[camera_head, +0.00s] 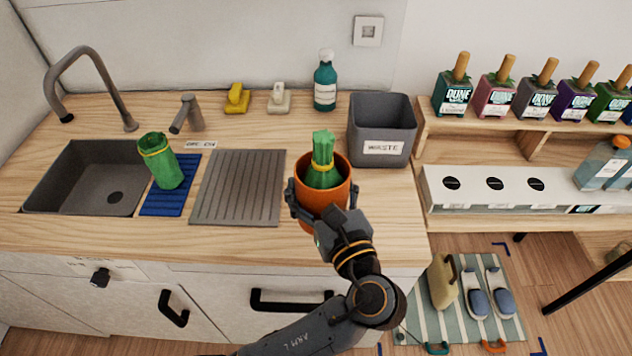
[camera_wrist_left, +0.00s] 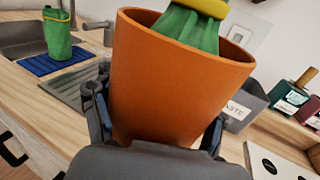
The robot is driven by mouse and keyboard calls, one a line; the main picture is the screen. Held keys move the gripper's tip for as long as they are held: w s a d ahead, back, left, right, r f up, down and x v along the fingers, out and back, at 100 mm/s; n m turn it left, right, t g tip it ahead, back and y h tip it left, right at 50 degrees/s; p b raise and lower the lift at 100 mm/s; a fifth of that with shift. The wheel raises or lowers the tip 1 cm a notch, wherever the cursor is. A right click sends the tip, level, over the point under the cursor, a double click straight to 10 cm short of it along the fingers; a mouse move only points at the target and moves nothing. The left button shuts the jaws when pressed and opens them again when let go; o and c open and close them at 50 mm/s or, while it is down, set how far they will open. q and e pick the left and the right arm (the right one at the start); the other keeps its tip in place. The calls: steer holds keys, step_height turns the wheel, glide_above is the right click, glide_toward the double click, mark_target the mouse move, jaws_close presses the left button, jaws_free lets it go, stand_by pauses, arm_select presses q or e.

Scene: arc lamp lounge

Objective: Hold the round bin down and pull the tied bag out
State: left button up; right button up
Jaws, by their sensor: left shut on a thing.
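The round orange bin (camera_head: 336,191) is upright over the counter, between the ribbed drainboard and the grey waste box. A green tied bag (camera_head: 323,160) sits in it, its gathered neck and yellow tie sticking up above the rim. My left gripper (camera_head: 321,205) is shut on the bin, one finger on each side of its wall. In the left wrist view the bin (camera_wrist_left: 170,85) fills the middle, with the lower part of the bag neck (camera_wrist_left: 190,28) and tie above it. The bin's base is hidden by my gripper. My right gripper is not in view.
The grey waste box (camera_head: 380,155) stands close behind right. A ribbed drainboard (camera_head: 240,190), a blue mat (camera_head: 165,205) with a green rolled item (camera_head: 160,165), and a sink (camera_head: 80,185) lie left. A teal bottle (camera_head: 325,85) stands behind. Shelves with bottles are at right.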

arm_select(q)
steer(key=shift+w+a+f+b, duration=0.1)
steer(key=shift+w+f+b, duration=0.7)
steer(key=shift+w+f, duration=1)
steer(key=shift+w+d+f+b, duration=0.1)
steer(key=shift+w+f+b, duration=0.65)
steer(key=shift+w+f, duration=1.05)
steer(key=shift+w+a+f+b, duration=0.1)
steer(key=shift+w+f+b, duration=0.7)
steer(key=shift+w+f, duration=0.95)
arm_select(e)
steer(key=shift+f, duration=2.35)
arm_select(q)
steer(key=shift+w+r, duration=0.35)
steer(key=shift+f, duration=0.35)
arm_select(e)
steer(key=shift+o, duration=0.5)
